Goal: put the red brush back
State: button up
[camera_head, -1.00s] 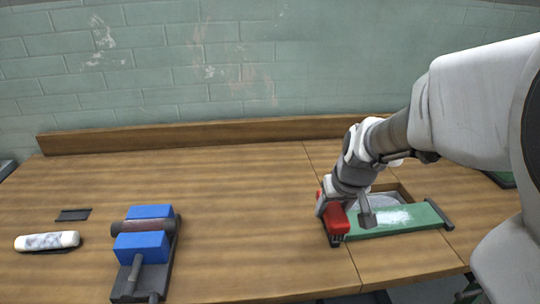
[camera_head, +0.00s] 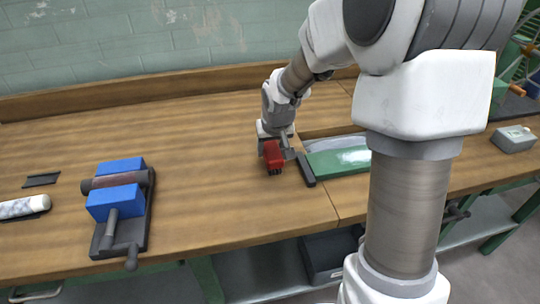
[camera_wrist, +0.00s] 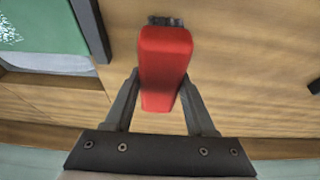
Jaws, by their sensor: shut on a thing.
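The red brush (camera_head: 273,152) has a red body and dark bristles, which face down toward the bench in the head view. My gripper (camera_head: 278,142) is shut on its red body. In the wrist view the brush (camera_wrist: 164,62) sits between both fingers of my gripper (camera_wrist: 160,95), its dark bristle end pointing away from the palm. It is over or on bare wood just left of the green panel; I cannot tell whether the bristles touch the bench.
A blue-jawed vise (camera_head: 122,200) holding a dark cylinder stands at the left. A dark flat rectangle (camera_head: 41,180) and a white speckled roll (camera_head: 22,207) lie farther left. The green panel (camera_head: 337,156) with a black bar (camera_head: 306,169) is at the right. The wooden bench (camera_head: 205,185) between is clear.

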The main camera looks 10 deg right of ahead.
jog(key=shift+f, duration=1.4)
jog(key=shift+f+b, duration=0.15)
jog(key=shift+b, duration=0.2)
jog(key=o, duration=1.3)
